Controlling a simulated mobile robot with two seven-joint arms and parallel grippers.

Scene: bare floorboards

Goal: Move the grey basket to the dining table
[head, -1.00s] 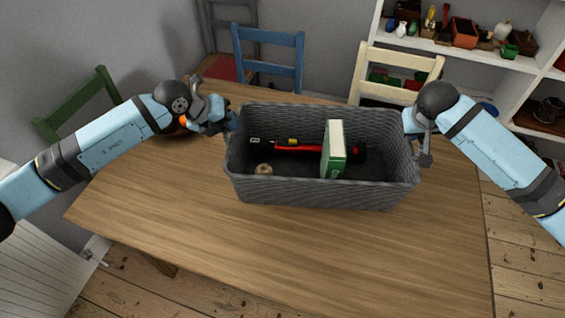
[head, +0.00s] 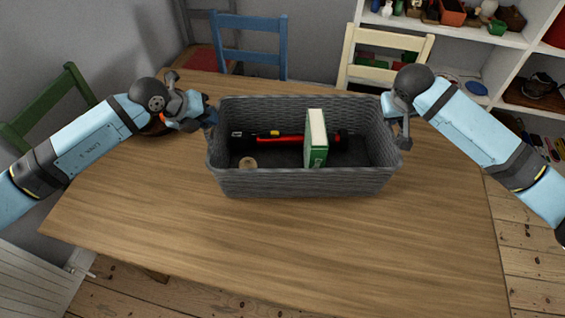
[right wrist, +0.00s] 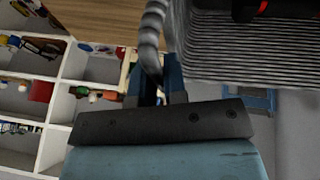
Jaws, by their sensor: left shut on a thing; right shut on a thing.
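The grey woven basket (head: 300,184) is over the wooden dining table (head: 270,250), upright. Whether its base touches the tabletop I cannot tell. It holds a green and white box or book (head: 316,140), a red and black long tool (head: 290,139) and a small tan round thing (head: 248,162). My left gripper (head: 211,117) is shut on the basket's left end. My right gripper (head: 388,106) is at the right end and shut on it. In the right wrist view the fingers (right wrist: 160,80) are at the basket's grey handle, beside its ribbed wall (right wrist: 235,45).
A blue chair (head: 250,45) and a cream chair (head: 385,55) stand behind the table, a green chair (head: 50,105) at its left. White shelves (head: 510,40) with many items stand at the back right. The table's front is clear.

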